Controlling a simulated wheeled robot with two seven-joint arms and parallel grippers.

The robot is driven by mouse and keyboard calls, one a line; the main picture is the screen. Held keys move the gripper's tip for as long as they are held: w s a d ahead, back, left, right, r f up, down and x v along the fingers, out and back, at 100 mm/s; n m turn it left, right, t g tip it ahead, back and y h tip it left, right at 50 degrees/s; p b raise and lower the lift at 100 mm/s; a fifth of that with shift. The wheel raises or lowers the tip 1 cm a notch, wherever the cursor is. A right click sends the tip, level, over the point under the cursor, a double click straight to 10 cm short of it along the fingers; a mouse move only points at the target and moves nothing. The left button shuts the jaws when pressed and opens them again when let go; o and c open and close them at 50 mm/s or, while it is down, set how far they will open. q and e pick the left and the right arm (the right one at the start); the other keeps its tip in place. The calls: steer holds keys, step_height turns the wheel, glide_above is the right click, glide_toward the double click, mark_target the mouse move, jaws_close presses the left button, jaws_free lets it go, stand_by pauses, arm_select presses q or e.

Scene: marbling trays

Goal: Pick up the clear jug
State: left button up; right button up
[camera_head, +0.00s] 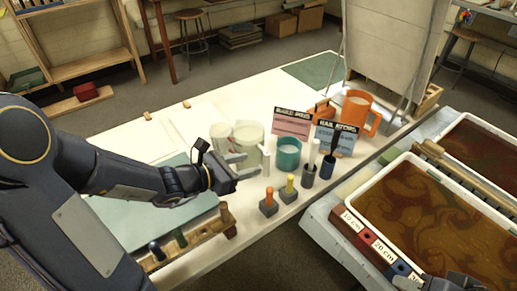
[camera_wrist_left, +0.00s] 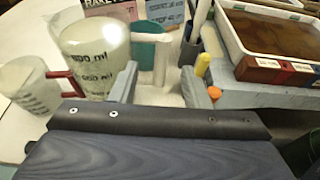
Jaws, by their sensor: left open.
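Two translucent jugs with dark print stand side by side on the white table. The larger clear jug (camera_head: 248,137) is just beyond my left gripper (camera_head: 246,168); it also shows in the left wrist view (camera_wrist_left: 95,58). A pale upright handle (camera_wrist_left: 161,60) at its right side appears ahead of the gap between my left fingers (camera_wrist_left: 158,86). My left gripper is open and empty, and I cannot tell whether a finger touches the jug. The smaller jug (camera_head: 221,136) stands to the left, with a red handle in the left wrist view (camera_wrist_left: 60,78). A dark part of my right arm or gripper (camera_head: 452,282) shows at the bottom edge.
A teal cup (camera_head: 288,153), an orange jug (camera_head: 357,113) and two small signs stand beyond. Dark holders (camera_head: 311,175) and capped droppers (camera_head: 268,205) are to the right and in front. Marbling trays (camera_head: 352,200) lie at right. A wooden rack (camera_head: 188,243) is in front.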

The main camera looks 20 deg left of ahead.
mark_target(267, 158)
arm_select(q)
steer(key=x, duration=0.7)
steer(key=shift+w+d+r, duration=0.1)
steer(key=shift+d, duration=0.15)
jaws_close()
stand_by(0.9)
steer(key=shift+r, duration=0.1)
stand_by(0.3)
